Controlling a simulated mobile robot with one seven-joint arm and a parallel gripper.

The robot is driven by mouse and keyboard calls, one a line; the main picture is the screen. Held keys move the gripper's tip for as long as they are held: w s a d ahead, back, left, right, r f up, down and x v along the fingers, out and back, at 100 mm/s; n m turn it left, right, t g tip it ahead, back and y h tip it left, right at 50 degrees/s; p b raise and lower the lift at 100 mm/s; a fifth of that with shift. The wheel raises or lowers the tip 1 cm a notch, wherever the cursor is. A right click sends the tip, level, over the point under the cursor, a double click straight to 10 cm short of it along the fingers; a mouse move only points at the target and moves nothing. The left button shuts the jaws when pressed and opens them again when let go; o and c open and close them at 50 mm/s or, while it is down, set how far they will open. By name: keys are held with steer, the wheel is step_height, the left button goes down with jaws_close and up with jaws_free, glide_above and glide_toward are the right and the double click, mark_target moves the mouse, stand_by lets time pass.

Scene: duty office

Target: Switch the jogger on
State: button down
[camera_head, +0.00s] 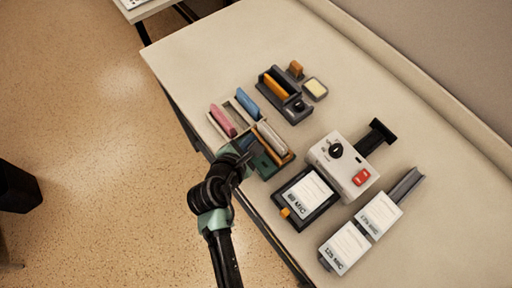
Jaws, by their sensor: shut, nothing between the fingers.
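A white box-shaped device (344,166) stands on the table right of my gripper. It has a black knob (336,150), a red rocker switch (361,177) and a dark T-shaped part at its back. A dark grey device (286,94) farther back holds an orange piece and has a small black knob (299,105). No readable label tells which of the two is the jogger, and the red switch's position is too small to tell. My gripper (246,154) is shut and empty, over the near-left edge of the compartment tray and apart from both devices.
A dark tray with an "80 MIC" pack (305,191) and a holder with "125 MIC" and "175 MIC" packs (347,248) stand nearer. The table's right side is clear.

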steer(key=shift+w+d+f, duration=0.1)
steer(key=shift+d+f, duration=0.05)
steer(key=shift+f, duration=0.65)
steer(key=shift+f, duration=0.1)
stand_by(1.4)
steer(key=shift+f+b, duration=0.3)
